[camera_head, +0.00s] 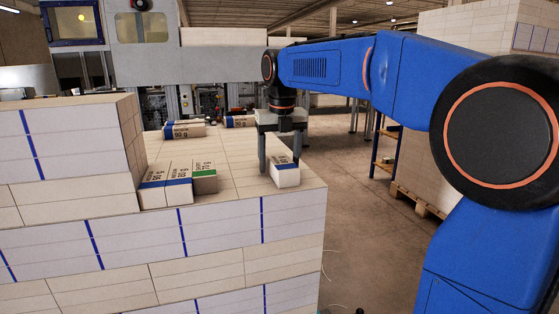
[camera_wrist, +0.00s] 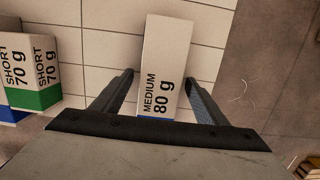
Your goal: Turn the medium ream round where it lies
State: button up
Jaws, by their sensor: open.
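The medium ream (camera_wrist: 164,60) is a white block marked "MEDIUM 80 g" with a blue band at its near end in the wrist view. In the head view the ream (camera_head: 286,175) lies near the right edge of the stack top. My gripper (camera_wrist: 165,78) is open, with one finger on each side of the ream. A gap shows between the ream and the left finger; the right finger is closer to it. In the head view my gripper (camera_head: 280,165) points down over the ream. Whether the fingers touch the stack top cannot be told.
Short 70 g reams with green bands (camera_wrist: 32,70) lie to the left, beside blue-banded reams (camera_head: 166,178). More reams (camera_head: 184,129) lie at the back. A higher stack block (camera_head: 70,145) stands at the left. The stack top (camera_head: 235,165) drops to the floor (camera_head: 375,240) at the right.

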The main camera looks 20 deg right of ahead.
aim_at(281, 161)
notch_tip(281, 161, up, 16)
jog(key=s, duration=0.2)
jog(key=s+d+f+m+t, duration=0.1)
jog(key=s+d+f+m, duration=0.2)
jog(key=s+f+m, duration=1.2)
jog(key=s+d+f+m+t, duration=0.2)
jog(key=s+d+f+m, duration=0.2)
jog(key=s+f+m, duration=1.1)
notch_tip(281, 161, down, 6)
jog(key=m, duration=0.6)
